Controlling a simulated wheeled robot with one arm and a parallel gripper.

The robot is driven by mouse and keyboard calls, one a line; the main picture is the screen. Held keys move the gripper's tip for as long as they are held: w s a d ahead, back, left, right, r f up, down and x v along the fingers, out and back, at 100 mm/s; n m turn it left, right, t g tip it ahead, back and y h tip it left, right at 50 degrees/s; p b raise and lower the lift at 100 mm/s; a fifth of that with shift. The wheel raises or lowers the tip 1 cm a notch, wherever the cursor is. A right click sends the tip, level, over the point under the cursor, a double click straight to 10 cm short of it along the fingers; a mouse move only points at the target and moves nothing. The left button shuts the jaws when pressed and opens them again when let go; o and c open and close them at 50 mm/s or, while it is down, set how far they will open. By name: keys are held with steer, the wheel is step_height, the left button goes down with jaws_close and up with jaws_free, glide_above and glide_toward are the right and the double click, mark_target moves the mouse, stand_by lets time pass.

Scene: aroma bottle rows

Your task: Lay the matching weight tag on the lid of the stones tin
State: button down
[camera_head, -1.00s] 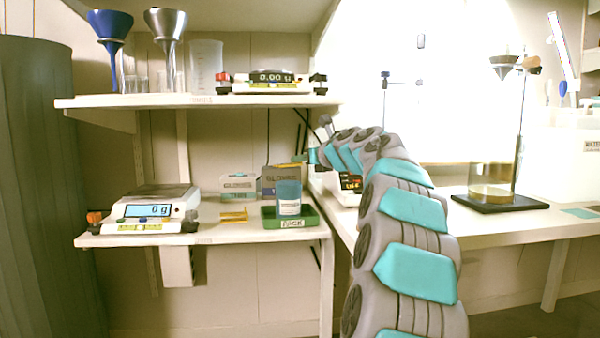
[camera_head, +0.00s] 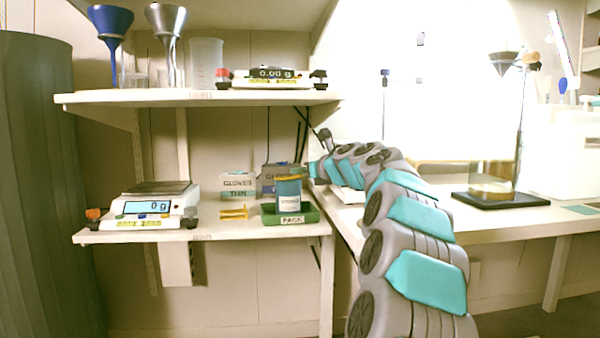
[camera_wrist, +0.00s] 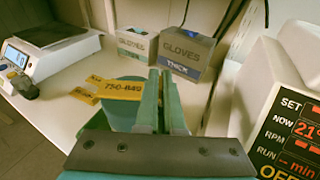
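The blue tin (camera_head: 288,195) with a pale label stands upright in a green tray (camera_head: 292,219) marked PACK on the lower shelf; its label is too small to read. Its blue-green lid (camera_wrist: 122,114) shows in the wrist view, partly hidden by my gripper. A yellow tag (camera_wrist: 116,89) with a printed number starting 750 is at my gripper (camera_wrist: 160,74), whose fingers are nearly together on its right end. In the head view the tag (camera_head: 291,177) is flat at lid height; I cannot tell whether it touches the lid. Other yellow tags (camera_head: 233,213) lie on the shelf to the left.
A scale (camera_head: 152,206) reading 0 g stands at the shelf's left. Two glove boxes, THIN (camera_head: 237,185) and THICK (camera_wrist: 187,53), stand behind the tin. A device with a red-lit display (camera_wrist: 300,135) is close on my gripper's right. The upper shelf (camera_head: 200,98) overhangs.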

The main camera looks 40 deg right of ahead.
steer(key=shift+f, duration=0.2)
steer(key=c, duration=1)
jaws_free()
steer(key=shift+r, duration=0.1)
steer(key=shift+c, duration=0.2)
steer(key=shift+r, duration=0.1)
steer(key=shift+r+p, duration=0.65)
steer(key=shift+p, duration=0.2)
steer(key=v, duration=1.2)
steer(key=shift+f, duration=0.2)
